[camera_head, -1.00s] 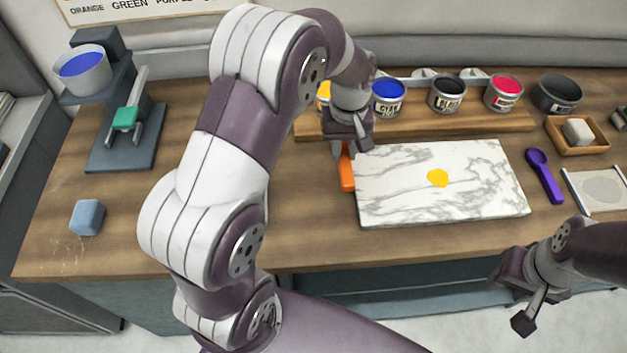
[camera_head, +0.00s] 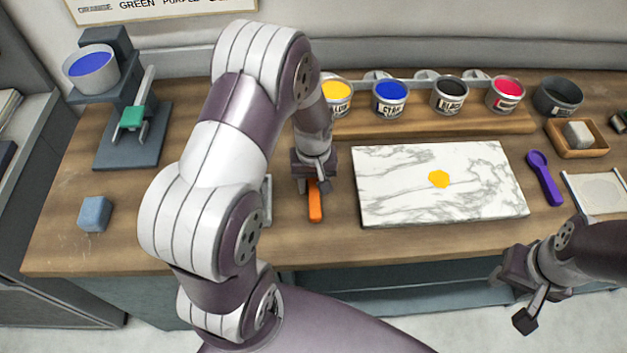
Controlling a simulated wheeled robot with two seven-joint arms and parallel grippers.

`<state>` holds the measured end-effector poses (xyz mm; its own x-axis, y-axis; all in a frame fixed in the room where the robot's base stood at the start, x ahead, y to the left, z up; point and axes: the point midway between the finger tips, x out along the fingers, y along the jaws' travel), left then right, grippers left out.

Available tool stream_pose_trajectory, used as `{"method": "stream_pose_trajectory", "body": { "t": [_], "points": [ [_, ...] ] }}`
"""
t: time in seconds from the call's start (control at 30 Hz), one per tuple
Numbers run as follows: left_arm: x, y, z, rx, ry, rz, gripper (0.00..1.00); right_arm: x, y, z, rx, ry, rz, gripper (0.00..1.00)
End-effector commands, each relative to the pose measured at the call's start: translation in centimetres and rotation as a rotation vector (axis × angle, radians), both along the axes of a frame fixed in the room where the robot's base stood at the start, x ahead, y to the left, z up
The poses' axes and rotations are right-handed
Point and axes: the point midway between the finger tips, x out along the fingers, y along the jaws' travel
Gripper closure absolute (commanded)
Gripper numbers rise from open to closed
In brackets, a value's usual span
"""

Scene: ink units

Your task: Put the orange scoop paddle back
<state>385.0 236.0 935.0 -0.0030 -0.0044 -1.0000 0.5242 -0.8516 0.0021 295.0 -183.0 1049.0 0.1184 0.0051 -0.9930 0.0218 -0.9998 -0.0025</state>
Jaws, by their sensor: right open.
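The orange scoop paddle (camera_head: 315,204) hangs from my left gripper (camera_head: 313,184), left of the marble slab. Its orange handle points toward the front edge of the table. My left gripper is shut on it; the upper part of the paddle is hidden by the gripper. A pale grey piece (camera_head: 267,188) shows just left of the paddle, mostly hidden behind my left arm, so I cannot tell what it is. My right gripper (camera_head: 507,296) is open and empty in front of the table's edge at the lower right.
The marble slab (camera_head: 400,204) bears a yellow ink blob (camera_head: 439,179). Several ink cans stand on a wooden riser (camera_head: 430,126) behind it. A purple scoop paddle (camera_head: 544,178) lies right of the slab. A blue-grey block (camera_head: 95,214) and a scale-like stand (camera_head: 130,150) are at the left.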

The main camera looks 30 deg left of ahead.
Motion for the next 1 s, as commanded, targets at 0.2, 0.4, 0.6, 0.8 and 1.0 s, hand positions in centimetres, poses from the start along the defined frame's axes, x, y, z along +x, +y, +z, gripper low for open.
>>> {"method": "stream_pose_trajectory", "body": {
  "t": [0.2,0.4,0.6,0.8,1.0],
  "points": [
    [0.0,0.0,0.0,0.0,0.0,0.0,0.5,0.0,0.0,0.0,0.0,0.0,0.0,0.57],
    [0.1,0.0,1.4,0.0,-0.004,0.0,0.5,0.0,0.0,0.0,0.0,0.0,0.0,0.57],
    [0.2,0.0,6.6,0.001,-0.006,0.0,0.5,0.0,0.0,-0.5,0.0,0.0,0.0,0.57],
    [0.1,0.1,10.8,0.001,-0.003,0.0,0.5,0.0,0.0,-0.8,0.0,0.0,0.0,0.57],
    [-1.0,-0.9,12.2,0.002,-0.014,-0.077,0.5,0.0,0.0,-0.9,0.0,0.0,0.0,0.57]
  ]
}}
